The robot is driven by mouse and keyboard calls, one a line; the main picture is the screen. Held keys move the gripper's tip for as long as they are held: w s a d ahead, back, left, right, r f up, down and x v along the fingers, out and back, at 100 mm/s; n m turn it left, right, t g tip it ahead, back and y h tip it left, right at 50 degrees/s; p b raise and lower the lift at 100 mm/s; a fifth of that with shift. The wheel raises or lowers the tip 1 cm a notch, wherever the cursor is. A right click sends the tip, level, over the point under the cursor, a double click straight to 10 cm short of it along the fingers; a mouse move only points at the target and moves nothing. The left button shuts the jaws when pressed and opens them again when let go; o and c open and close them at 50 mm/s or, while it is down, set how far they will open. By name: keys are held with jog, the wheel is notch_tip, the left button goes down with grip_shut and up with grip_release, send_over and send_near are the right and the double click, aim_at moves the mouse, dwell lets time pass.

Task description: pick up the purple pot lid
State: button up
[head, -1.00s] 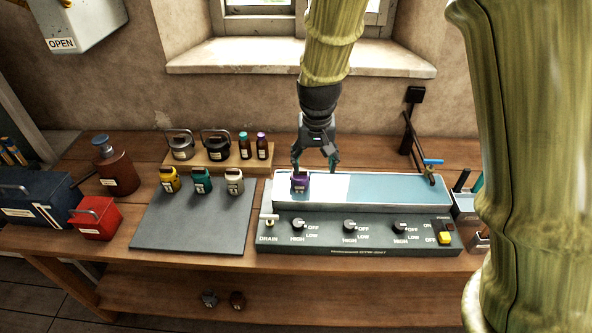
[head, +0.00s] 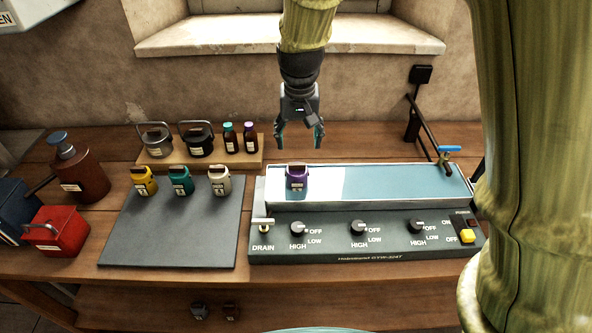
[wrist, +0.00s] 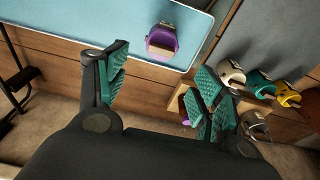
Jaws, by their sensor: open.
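The purple pot (head: 297,182) stands upright at the left end of the shallow water bath (head: 400,184), with a label on its front. A dark brown grip (head: 297,167) tops it; where the lid meets the pot is too small to tell. The purple pot also shows in the wrist view (wrist: 160,34), beyond my fingertips, with its brown grip towards me. My gripper (head: 300,138) is open and empty, fingers pointing down, above and behind the pot and clear of it. Its spread fingers also show in the wrist view (wrist: 160,72).
Yellow (head: 144,183), teal (head: 181,182) and cream (head: 220,182) pots stand on a dark mat (head: 175,235) at left. A wooden rack (head: 215,160) with kettles and bottles is behind them. A rod stand (head: 425,125) with a blue-handled clamp is at the bath's right end.

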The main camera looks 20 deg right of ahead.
aim_at(297, 164)
jog(key=f, duration=0.2)
jog(key=f+p, duration=0.1)
jog(key=f, duration=0.1)
jog(key=shift+w+a, duration=0.1)
jog(key=shift+w, duration=0.3)
jog(key=shift+f, duration=0.6)
jog(key=shift+w+f+p, duration=0.2)
jog(key=shift+f+p, duration=0.5)
jog(key=shift+f, duration=0.05)
jog(key=shift+w+f+p, duration=0.15)
jog(key=shift+f+p, duration=0.55)
jog(key=shift+f, duration=0.05)
jog(key=shift+w+f+p, duration=0.15)
jog(key=shift+f+p, duration=0.15)
jog(key=shift+f, duration=0.8)
jog(key=c, duration=1)
